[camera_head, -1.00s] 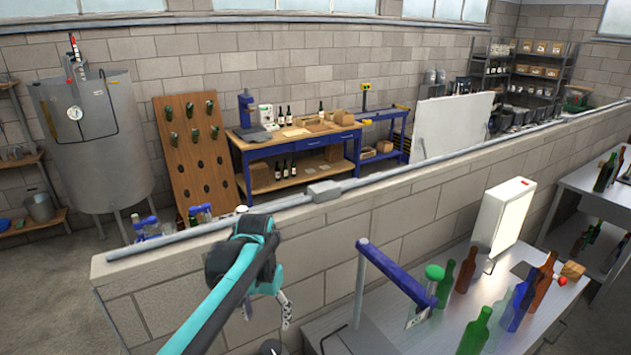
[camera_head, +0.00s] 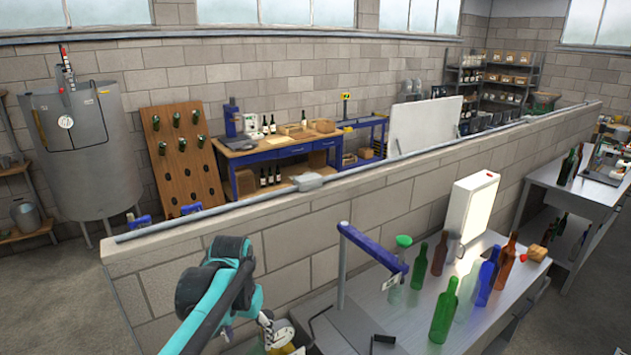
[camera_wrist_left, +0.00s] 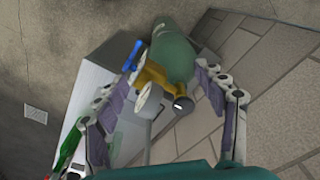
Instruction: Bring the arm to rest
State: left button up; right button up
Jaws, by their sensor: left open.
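My left arm comes in at the bottom left of the head view, teal and black, bent over at its upper joint. Its gripper (camera_head: 262,328) hangs low beside the block wall, partly cut off by the picture's edge. In the left wrist view the two purple-grey fingers (camera_wrist_left: 168,72) are spread wide and hold nothing. A green cylinder (camera_wrist_left: 176,48) with a yellow valve (camera_wrist_left: 155,78) shows beyond and between them; I cannot tell how far off it is. My right gripper is not in view.
A low block wall (camera_head: 385,195) runs across the scene. Right of the arm stands a metal bench (camera_head: 400,315) with a blue-armed post (camera_head: 370,245), a light box (camera_head: 470,205) and several bottles (camera_head: 445,310). A tank (camera_head: 90,150) and bottle rack (camera_head: 183,160) stand behind the wall.

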pick_arm(q)
jog(key=s+a+f+n+t+b, duration=0.2)
jog(key=s+f+t+b, duration=0.4)
jog(key=s+f+b, duration=0.8)
notch_tip(320, 180, down, 4)
jog(key=shift+s+a+r+t+b, duration=0.15)
jog(key=shift+s+a+t+b, duration=0.15)
jog(key=shift+s, duration=0.55)
